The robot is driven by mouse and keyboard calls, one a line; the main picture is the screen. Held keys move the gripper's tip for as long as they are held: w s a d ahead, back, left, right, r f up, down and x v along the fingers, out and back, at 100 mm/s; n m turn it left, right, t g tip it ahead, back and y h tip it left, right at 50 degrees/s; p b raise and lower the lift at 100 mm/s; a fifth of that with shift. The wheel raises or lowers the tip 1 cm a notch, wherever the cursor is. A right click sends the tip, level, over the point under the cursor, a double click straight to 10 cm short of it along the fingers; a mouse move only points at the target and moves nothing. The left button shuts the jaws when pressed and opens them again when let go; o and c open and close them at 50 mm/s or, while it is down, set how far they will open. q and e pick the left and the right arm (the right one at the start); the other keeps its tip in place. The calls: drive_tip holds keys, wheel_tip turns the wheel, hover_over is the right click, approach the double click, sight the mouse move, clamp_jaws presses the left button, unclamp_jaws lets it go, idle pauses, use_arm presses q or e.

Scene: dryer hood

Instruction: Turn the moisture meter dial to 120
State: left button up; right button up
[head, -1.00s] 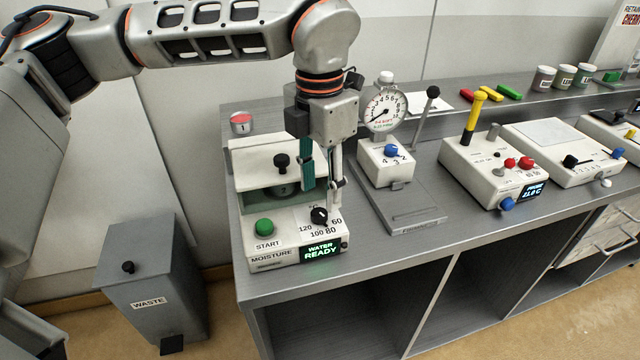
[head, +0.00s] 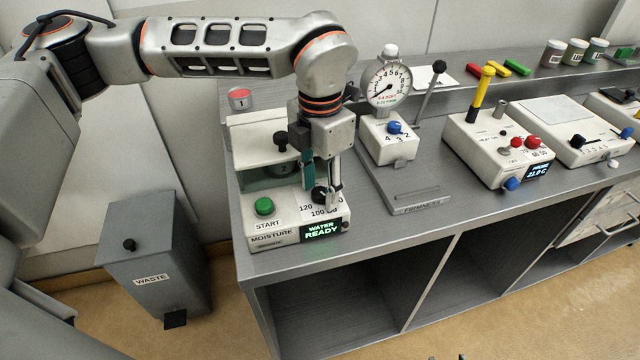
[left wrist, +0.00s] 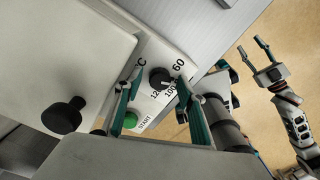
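The moisture meter (head: 262,235) is a white box at the left end of the bench, with a green START button (head: 264,207) and a screen reading WATER READY (head: 321,231). Its black dial (head: 320,194) has 120, 100, 80 and 60 printed around it. My left gripper (head: 323,188) points down over the dial and partly hides it. In the left wrist view the dial (left wrist: 160,78) lies between the spread fingers of this gripper (left wrist: 157,88), with no clear contact. I cannot read the dial's setting. My right gripper (left wrist: 252,47) is open and empty, away from the meter.
A black-knobbed lid (head: 281,141) stands just behind the dial. The firmness tester (head: 418,198) with its round gauge is close on the right, with a lever. Other instruments stand farther right. A grey waste bin (head: 150,265) stands on the floor at left.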

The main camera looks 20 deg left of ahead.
use_arm(q)
drive_tip(key=c, duration=1.1)
drive_tip(key=shift+c, duration=0.2)
